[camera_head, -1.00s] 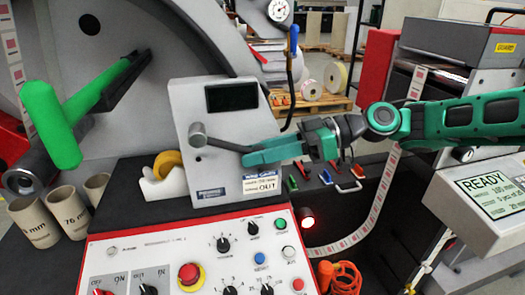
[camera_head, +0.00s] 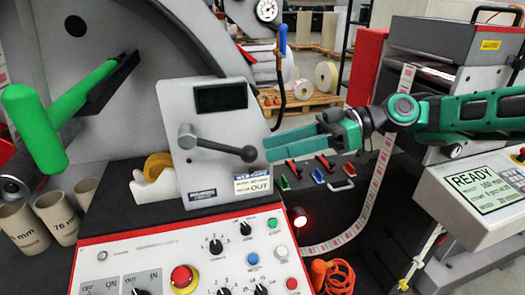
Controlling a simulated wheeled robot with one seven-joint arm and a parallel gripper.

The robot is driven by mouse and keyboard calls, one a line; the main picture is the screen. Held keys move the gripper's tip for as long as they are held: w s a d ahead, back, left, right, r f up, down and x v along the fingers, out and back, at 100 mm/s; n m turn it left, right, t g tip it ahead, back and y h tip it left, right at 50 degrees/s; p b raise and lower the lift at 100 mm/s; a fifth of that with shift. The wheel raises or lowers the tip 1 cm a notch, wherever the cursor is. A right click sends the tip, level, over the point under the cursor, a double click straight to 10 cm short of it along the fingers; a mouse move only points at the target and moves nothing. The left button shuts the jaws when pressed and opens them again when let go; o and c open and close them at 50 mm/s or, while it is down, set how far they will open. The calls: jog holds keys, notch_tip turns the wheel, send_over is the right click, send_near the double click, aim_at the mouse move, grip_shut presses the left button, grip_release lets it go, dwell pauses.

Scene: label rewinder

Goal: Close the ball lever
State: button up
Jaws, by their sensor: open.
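The ball lever (camera_head: 217,147) is a dark grey rod on the front of a grey panel box. It runs from a round hub (camera_head: 187,137) rightward and slightly down to a dark ball (camera_head: 248,154). My gripper (camera_head: 268,149), with green fingers, comes in from the right. Its fingertips lie just right of the ball, with a small gap in the picture, and nothing is between them. The fingers overlap in this view, so the space between them is hard to see.
A dark display (camera_head: 220,97) sits above the lever. Below is a control panel (camera_head: 195,232) with knobs and a red emergency button (camera_head: 183,277). A green-handled lever (camera_head: 35,130) and cardboard cores (camera_head: 58,217) are at left. A READY screen (camera_head: 485,188) is at right.

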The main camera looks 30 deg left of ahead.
jog(key=shift+v, duration=2.3)
